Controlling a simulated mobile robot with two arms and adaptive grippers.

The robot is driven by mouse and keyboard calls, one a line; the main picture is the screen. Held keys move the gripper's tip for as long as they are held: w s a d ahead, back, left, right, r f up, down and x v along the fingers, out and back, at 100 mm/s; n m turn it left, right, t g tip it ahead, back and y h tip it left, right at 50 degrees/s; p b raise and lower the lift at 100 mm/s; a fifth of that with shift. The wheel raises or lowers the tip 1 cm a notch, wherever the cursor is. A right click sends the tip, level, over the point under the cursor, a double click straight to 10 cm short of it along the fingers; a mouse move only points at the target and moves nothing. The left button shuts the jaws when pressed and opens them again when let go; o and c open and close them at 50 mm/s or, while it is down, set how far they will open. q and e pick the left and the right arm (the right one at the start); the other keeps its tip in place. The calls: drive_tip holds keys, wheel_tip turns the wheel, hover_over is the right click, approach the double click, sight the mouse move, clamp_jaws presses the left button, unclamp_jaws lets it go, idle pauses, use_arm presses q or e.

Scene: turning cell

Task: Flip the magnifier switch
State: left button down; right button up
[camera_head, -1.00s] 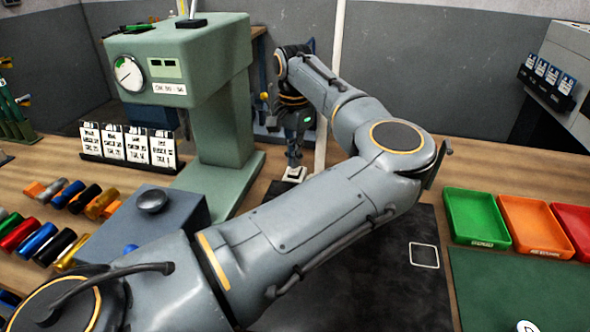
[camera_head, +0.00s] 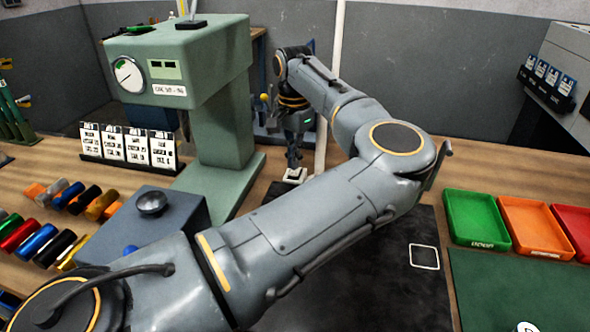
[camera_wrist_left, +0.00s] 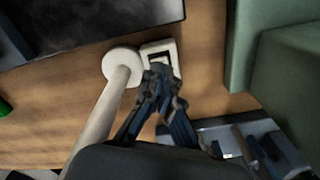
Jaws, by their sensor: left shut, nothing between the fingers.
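The magnifier switch (camera_head: 296,175) is a small white box on the wooden bench, beside the foot of a white post. In the left wrist view the switch (camera_wrist_left: 147,49) shows a dark rocker in its white frame, partly covered by my fingertips. My left gripper (camera_head: 293,163) points down at the switch and is shut and empty. In the left wrist view the gripper's closed tips (camera_wrist_left: 160,72) lie over the near part of the switch; I cannot tell whether they touch it. My right gripper is not in view.
The white post (camera_wrist_left: 108,100) rises from a round base right beside the switch. A green press (camera_head: 221,130) stands left of the gripper. A dark mat (camera_head: 400,290) lies in front, with green, orange and red trays (camera_head: 478,243) to the right.

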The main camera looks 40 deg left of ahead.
sight(294, 173)
use_arm(q)
drive_tip(key=shift+f, duration=0.25)
drive_tip(key=shift+f+b, duration=0.85)
drive_tip(key=shift+f, duration=0.05)
idle(0.5)
drive_tip(key=shift+s+d, duration=0.1)
drive_tip(key=shift+r+p, duration=0.6)
drive_tip(key=shift+r, duration=0.2)
drive_tip(key=shift+r+p, duration=1.5)
drive_tip(key=shift+r, duration=1.25)
